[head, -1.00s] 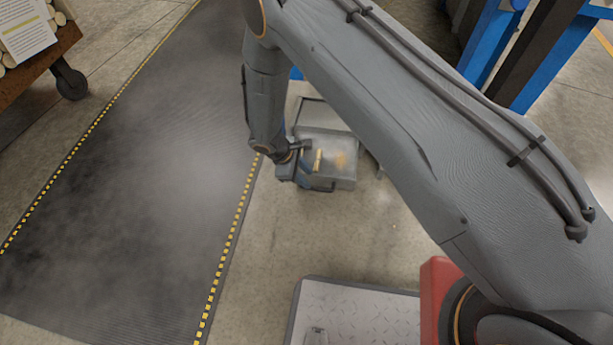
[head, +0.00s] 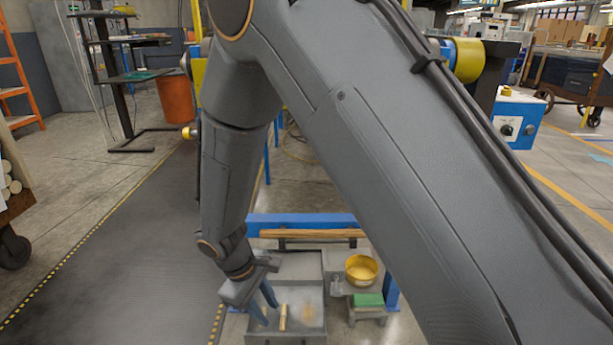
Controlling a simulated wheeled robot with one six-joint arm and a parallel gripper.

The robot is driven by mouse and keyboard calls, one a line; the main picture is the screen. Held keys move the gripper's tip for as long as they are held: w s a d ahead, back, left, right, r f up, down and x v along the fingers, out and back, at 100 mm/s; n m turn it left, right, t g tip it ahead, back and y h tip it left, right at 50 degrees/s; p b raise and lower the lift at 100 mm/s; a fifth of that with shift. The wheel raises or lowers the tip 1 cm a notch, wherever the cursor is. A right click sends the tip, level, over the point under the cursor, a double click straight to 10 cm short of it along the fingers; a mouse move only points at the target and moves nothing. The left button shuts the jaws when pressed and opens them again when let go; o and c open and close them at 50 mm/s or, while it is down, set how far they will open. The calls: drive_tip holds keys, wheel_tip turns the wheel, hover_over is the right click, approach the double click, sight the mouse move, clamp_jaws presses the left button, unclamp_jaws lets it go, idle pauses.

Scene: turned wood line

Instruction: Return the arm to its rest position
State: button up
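My arm crosses the head view from the lower right up to the top, then bends down to my gripper (head: 264,305) at the lower middle. The gripper points down with its two blue fingers apart and nothing visible between them. It is over the left part of an open grey metal tray (head: 315,300). A small pale wooden piece (head: 283,317) is in the tray, just right of the fingers and apparently apart from them.
Right of the tray are a yellow bowl (head: 361,268) and a green block (head: 369,299) on a small stand. A wooden bar (head: 314,234) lies behind, by a blue beam (head: 300,222). A dark floor mat (head: 130,265) on the left is clear. An orange bin (head: 176,99) stands farther back.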

drive_tip(key=s+d+r+m+y, duration=0.2)
drive_tip(key=s+d+r+m, duration=0.15)
drive_tip(key=s+r, duration=0.55)
drive_tip(key=s+d+r+m+y, duration=0.1)
drive_tip(key=s+d+r+m, duration=0.3)
drive_tip(key=s+r, duration=0.5)
drive_tip(key=d+r+m+p, duration=0.2)
drive_tip(key=d+r+p, duration=0.8)
drive_tip(key=r+p, duration=0.3)
drive_tip(key=d+r+m+p, duration=0.3)
drive_tip(key=d+r+p, duration=0.8)
drive_tip(key=r+p, duration=0.3)
drive_tip(key=shift+w+d+m+g+p, duration=0.25)
drive_tip(key=shift+m+g+p, duration=0.15)
drive_tip(key=shift+p, duration=0.4)
drive_tip(key=shift+f, duration=0.1)
